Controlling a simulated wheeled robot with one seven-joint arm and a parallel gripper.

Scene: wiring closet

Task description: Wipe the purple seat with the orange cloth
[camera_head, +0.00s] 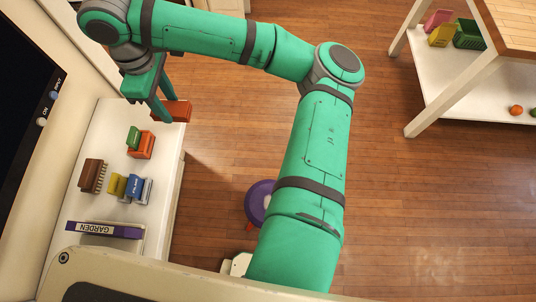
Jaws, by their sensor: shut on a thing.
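My gripper (154,108) is at the upper left, over the far end of the white surface. It is shut on the orange cloth (178,110), which looks like a flat orange-brown piece reaching past the surface's right edge. The fingers cover part of the cloth. The purple seat (256,203) is round and low, lower down in the middle of the picture. My arm hides its right side. The cloth is well apart from the seat.
The white surface (109,148) bears an orange-and-green item (141,143), a brown brush (91,176), yellow (117,185) and blue (135,186) items, and a purple GARDEN book (103,230). A white shelf unit (440,75) stands at upper right. Wooden floor (420,200) is open between.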

